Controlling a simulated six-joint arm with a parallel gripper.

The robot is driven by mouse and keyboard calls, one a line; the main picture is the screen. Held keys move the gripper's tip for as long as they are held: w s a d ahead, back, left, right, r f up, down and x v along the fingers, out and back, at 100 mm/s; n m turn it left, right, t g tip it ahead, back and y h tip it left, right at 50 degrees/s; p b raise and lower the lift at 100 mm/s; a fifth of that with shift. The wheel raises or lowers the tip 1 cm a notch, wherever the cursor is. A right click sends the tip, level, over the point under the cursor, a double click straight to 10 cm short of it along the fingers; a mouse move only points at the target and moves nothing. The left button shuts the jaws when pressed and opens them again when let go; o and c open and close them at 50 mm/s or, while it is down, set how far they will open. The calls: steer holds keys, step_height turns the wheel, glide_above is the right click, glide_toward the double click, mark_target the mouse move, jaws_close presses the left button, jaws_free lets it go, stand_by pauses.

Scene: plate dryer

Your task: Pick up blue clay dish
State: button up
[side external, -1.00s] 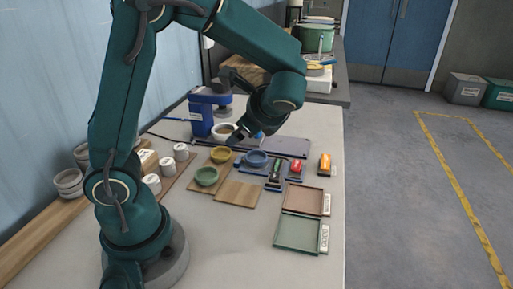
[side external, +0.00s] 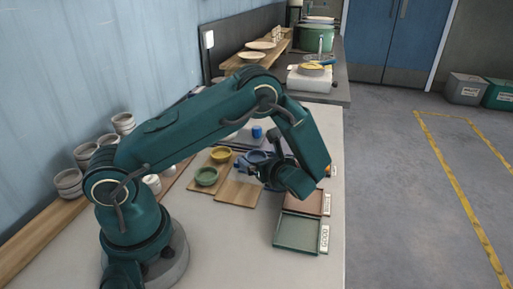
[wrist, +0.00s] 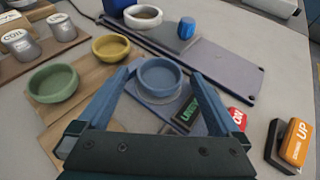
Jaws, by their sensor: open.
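The blue clay dish (wrist: 160,76) is round and shallow, and sits upright on a pale round pan next to a small dark display with green letters. In the wrist view my gripper (wrist: 161,84) is open, with one blue finger to each side of the dish's near part. The fingers look apart from it, but their height above it is hard to judge. In the side view the dish (side external: 255,156) is partly hidden by my gripper (side external: 252,172), which hangs low beside it. Nothing is held.
A green dish (wrist: 54,82) and a yellow dish (wrist: 111,48) stand on a wooden board to the left. A white bowl (wrist: 143,16) and a blue cylinder (wrist: 186,27) are behind. A red button (wrist: 238,118) and an orange block (wrist: 296,141) are right. Two shallow trays (side external: 297,232) lie in front.

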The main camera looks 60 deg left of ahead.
steer(key=shift+w+a+f, duration=0.1)
steer(key=shift+a+f, duration=0.1)
steer(key=shift+a, duration=0.35)
steer(key=shift+c, duration=0.3)
steer(key=c, duration=1.3)
steer(key=shift+o, duration=0.2)
